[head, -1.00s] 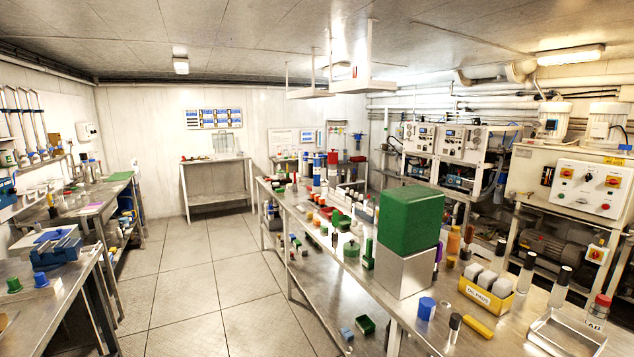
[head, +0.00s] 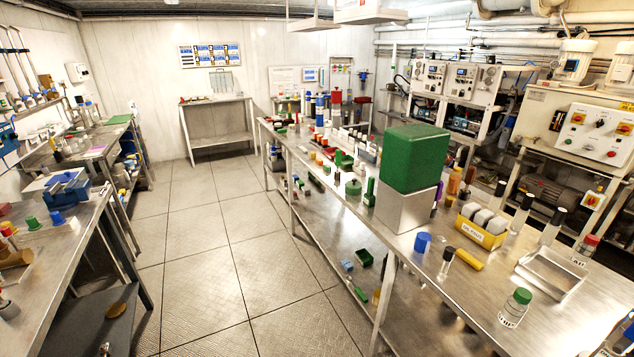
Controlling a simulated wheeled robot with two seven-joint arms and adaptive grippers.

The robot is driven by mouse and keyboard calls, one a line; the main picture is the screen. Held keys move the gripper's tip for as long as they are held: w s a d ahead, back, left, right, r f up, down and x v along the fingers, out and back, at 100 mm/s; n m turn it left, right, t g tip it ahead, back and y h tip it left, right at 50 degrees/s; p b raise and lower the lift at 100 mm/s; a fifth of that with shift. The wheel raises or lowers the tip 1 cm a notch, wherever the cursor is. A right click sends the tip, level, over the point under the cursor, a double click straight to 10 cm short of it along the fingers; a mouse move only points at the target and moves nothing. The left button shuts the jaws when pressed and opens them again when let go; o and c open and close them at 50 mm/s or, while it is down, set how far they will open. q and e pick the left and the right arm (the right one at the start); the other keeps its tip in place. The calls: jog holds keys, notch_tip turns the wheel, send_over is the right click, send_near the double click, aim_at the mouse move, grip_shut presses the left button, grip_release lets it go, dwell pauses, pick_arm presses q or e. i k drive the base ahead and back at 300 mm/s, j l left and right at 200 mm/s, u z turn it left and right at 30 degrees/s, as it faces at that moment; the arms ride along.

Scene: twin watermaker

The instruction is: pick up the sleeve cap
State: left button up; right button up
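I cannot tell for sure which object is the sleeve cap. A blue cap-like cylinder (head: 422,242) stands on the long steel bench (head: 470,300) at the right, in front of a green block on a silver box. Small green (head: 33,223) and blue (head: 57,217) cap-like pieces stand on the left bench near its edge. Neither of my grippers shows in the head view.
The green block (head: 411,158) on its silver box (head: 404,209) blocks part of the long bench. A yellow holder (head: 481,232), a steel tray (head: 549,273) and a green-capped jar (head: 515,308) stand nearby. The tiled floor (head: 205,265) between the benches is clear.

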aim_at(335, 94)
jog(key=i+j+u, duration=0.35)
jog(key=i+u, duration=0.15)
jog(key=i, duration=0.35)
jog(key=i+u, duration=0.5)
jog(key=i, duration=1.6)
jog(key=i+u, duration=0.15)
jog(key=i, duration=1.05)
jog(key=i+u, duration=0.1)
jog(key=i, duration=0.3)
jog(key=i+l+u, duration=0.15)
jog(key=i, duration=0.2)
